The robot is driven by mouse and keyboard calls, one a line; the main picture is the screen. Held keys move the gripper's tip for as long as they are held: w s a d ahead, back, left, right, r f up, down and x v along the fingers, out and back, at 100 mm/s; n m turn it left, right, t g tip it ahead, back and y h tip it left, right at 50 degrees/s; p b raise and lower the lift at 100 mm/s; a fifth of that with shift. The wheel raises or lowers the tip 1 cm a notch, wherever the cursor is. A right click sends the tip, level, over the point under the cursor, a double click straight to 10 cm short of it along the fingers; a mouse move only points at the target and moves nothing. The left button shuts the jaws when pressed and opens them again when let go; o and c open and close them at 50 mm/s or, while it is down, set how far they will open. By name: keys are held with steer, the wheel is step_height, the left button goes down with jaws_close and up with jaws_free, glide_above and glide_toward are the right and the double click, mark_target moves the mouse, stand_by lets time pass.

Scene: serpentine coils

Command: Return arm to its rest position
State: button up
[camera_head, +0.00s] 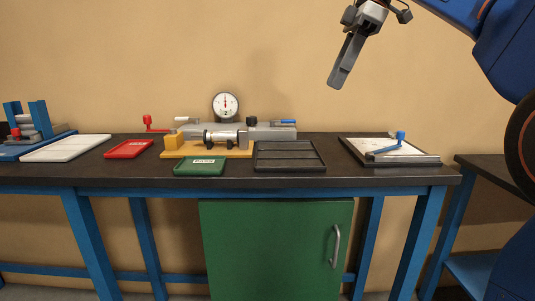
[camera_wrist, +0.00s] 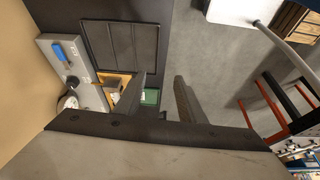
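My gripper (camera_head: 338,80) hangs in the air above the right half of the bench, well clear of everything on it, pointing down and a little left. My blue arm comes in from the upper right. In the wrist view the two dark fingers of my gripper (camera_wrist: 163,82) stand apart with nothing between them. Seen past the fingers, the green tray (camera_wrist: 151,97) lies far below on the bench.
The dark bench (camera_head: 345,182) holds a red tray (camera_head: 127,149), a green tray (camera_head: 200,167), a yellow fixture with a metal cylinder (camera_head: 222,139), a dial gauge (camera_head: 226,105), a black divided tray (camera_head: 288,155) and a framed board (camera_head: 377,151). The air around my gripper is free.

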steer(key=s+d+f+m+t+h, duration=0.1)
steer(key=s+d+f+m, duration=0.3)
steer(key=s+f, duration=0.4)
steer(key=s+d+f+m+t+h, duration=0.2)
steer(key=s+d+f+m, duration=0.2)
steer(key=f, duration=1.7)
steer(key=s+d+f+m+t+h, duration=0.1)
steer(key=s+d+f+m, duration=0.4)
steer(key=s+f+m, duration=0.4)
steer(key=s+f, duration=0.4)
steer(key=f, duration=0.1)
steer(key=shift+s+f+t, duration=0.2)
steer(key=shift+f+t, duration=0.1)
